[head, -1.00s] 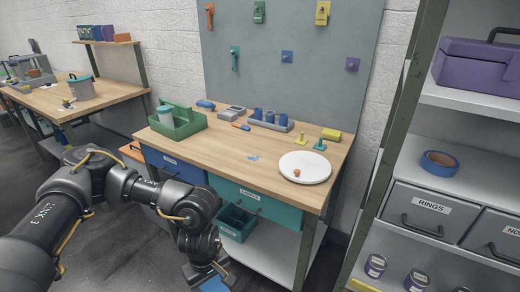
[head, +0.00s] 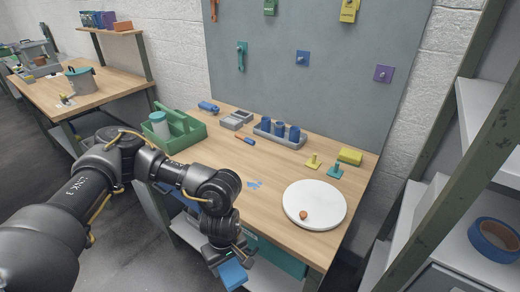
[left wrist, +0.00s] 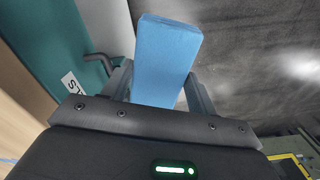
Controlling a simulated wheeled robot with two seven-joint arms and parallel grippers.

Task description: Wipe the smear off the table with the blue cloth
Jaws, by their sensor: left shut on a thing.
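My left gripper (head: 229,258) is shut on the blue cloth (head: 233,275), which looks like a folded block. It holds the cloth in front of the workbench, off its front edge and below the top. In the left wrist view the cloth (left wrist: 164,60) sticks out between the two fingers. The smear (head: 254,184) is a small blue patch on the wooden tabletop (head: 222,168), left of the white round plate. The gripper and cloth are apart from the smear. My right gripper is not in view.
The white round plate (head: 327,213) with a small brown thing (head: 303,215) lies right of the smear. A green caddy (head: 186,138), a rack with blue cylinders (head: 277,137), a yellow block (head: 350,156) and small pegs stand behind. A teal drawer (left wrist: 45,35) is close to the gripper.

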